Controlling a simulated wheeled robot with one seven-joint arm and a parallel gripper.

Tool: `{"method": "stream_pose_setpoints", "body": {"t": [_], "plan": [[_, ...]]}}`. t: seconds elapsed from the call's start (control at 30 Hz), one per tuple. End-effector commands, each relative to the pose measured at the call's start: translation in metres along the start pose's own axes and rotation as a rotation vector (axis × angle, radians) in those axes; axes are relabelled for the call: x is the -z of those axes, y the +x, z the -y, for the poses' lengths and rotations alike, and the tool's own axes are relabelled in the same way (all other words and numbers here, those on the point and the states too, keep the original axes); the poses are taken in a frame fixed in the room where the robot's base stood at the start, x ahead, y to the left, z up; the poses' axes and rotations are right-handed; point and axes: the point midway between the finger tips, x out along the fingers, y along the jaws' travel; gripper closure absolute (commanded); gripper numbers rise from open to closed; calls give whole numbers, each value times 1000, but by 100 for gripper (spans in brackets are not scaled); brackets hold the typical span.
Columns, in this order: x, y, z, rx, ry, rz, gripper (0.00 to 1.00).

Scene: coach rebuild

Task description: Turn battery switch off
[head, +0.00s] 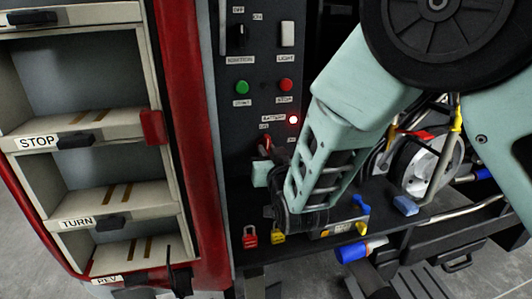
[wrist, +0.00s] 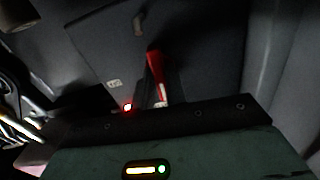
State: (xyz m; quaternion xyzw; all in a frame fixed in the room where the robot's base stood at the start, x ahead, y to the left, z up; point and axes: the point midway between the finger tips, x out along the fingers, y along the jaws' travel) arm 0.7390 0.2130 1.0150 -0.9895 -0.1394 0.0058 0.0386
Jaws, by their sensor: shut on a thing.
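The battery switch has a red handle (head: 266,143) low on the dark control panel, just under its "BATTERY" label (head: 273,118). In the wrist view the red handle (wrist: 155,72) stands out above the dark edge of my gripper (wrist: 160,112). A red lamp (head: 292,119) beside the label is lit; its glow also shows in the wrist view (wrist: 127,106). My gripper (head: 266,160) is at the switch, shut on its handle. The fingertips and the lower part of the handle are mostly hidden, and the exact grip is hard to see.
Above are an ignition switch (head: 239,38), a light switch (head: 288,34), a green start button (head: 242,87) and a red stop button (head: 286,85). Red (head: 250,237) and yellow (head: 278,232) padlocks are below. Labelled shelves (head: 95,130) stand left. My arm covers the panel's right side.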

Motion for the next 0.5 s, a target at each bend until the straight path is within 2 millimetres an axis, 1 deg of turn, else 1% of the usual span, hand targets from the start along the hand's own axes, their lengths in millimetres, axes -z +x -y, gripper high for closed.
{"method": "stream_pose_setpoints", "body": {"t": [0.5], "plan": [[-2, 0, 0, 0, 202, -3, 100]]}}
